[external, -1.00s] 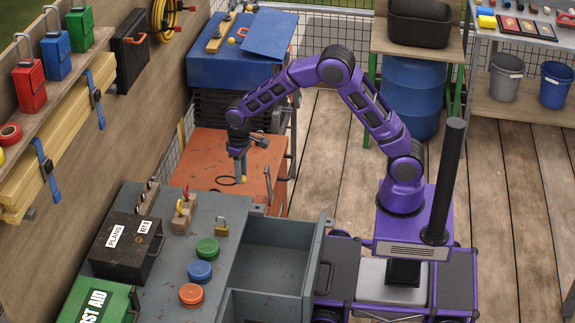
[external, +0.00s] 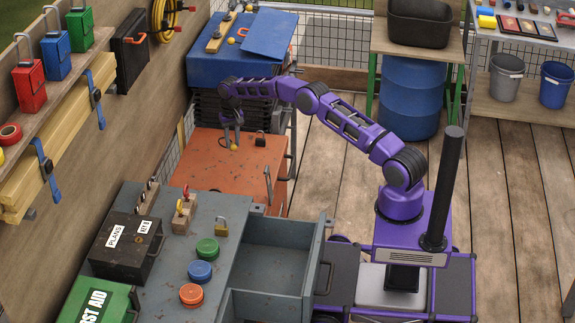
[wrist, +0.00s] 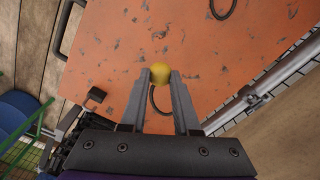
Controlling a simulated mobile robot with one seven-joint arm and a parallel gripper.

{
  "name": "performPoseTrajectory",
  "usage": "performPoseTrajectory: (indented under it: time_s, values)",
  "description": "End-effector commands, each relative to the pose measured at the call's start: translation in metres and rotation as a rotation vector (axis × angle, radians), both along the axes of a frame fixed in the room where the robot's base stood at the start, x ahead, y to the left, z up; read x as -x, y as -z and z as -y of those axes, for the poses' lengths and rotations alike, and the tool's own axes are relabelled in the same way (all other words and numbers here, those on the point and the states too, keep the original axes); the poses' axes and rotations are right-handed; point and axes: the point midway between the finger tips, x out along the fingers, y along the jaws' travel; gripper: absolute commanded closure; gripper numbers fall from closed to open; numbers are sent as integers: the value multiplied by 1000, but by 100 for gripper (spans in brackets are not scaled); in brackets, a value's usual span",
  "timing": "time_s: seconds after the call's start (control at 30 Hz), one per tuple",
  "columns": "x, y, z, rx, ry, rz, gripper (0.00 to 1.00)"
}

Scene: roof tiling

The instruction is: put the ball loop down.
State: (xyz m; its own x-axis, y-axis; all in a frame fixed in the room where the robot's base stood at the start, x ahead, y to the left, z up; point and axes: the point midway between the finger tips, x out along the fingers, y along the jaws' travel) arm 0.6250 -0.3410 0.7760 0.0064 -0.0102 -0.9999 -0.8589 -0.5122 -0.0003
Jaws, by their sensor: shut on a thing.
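The ball loop is a yellow ball (wrist: 160,73) with a thin dark cord (wrist: 152,101). In the wrist view the ball sits between the fingertips and part of the cord curves behind the fingers. My gripper (wrist: 160,80) is shut on the ball. In the external view my gripper (external: 233,137) points down over the rear part of the worn orange top (external: 205,160), with the yellow ball (external: 234,147) at its tips. I cannot tell whether the ball or cord touches the surface.
A dark loop (wrist: 222,9) lies near the top of the wrist view. The blue case (external: 225,68) stands behind. Much of the orange top is bare.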

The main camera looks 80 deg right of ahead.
Motion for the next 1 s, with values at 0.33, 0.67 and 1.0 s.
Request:
performPoseTrajectory:
  time_s: [0.33,0.67,1.0]
  values:
    - [1,54,3,-3,11,-1,100]
    - [1,94,3,-2,10,-1,100]
    - [1,101,3,0,10,1,100]
